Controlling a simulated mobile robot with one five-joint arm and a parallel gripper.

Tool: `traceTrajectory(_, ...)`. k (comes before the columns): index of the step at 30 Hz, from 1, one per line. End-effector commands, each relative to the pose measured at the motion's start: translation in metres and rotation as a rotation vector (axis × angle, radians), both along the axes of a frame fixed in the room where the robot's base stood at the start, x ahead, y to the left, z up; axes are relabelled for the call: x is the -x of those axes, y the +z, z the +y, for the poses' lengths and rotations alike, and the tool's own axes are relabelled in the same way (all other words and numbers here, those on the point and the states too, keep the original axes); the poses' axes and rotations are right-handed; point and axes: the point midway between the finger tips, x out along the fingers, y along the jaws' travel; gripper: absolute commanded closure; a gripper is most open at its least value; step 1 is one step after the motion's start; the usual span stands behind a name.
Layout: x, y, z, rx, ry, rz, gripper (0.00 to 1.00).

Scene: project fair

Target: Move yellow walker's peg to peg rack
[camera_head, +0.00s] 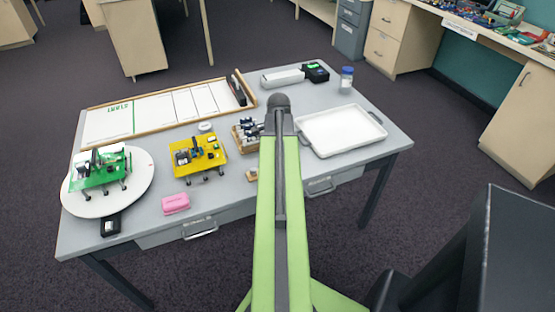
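The yellow walker (199,153) stands left of centre on the grey table, a yellow plate on short dark legs with small dark, white and green parts on top. Its peg is too small to tell apart from these parts. A wooden rack (247,134) with several dark and pale upright pieces, seemingly the peg rack, stands just right of the walker. My green arm rises from the bottom centre past the rack's right side. My gripper does not show; only arm links are visible.
A green walker (100,169) stands on a round white board (138,181) at left. A pink block (176,203) lies in front. A white tray (341,130) is right of my arm. A white track board (155,113), lidded jar (346,79) and black-ended device (315,72) lie behind.

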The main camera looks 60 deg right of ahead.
Motion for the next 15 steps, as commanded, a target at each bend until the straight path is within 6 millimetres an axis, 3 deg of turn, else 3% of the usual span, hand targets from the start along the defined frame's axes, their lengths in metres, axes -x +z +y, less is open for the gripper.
traceTrajectory(11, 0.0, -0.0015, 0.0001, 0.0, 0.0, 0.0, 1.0)
traceTrajectory(12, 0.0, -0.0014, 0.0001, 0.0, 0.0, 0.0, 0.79)
traceTrajectory(15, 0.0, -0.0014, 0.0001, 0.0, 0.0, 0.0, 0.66)
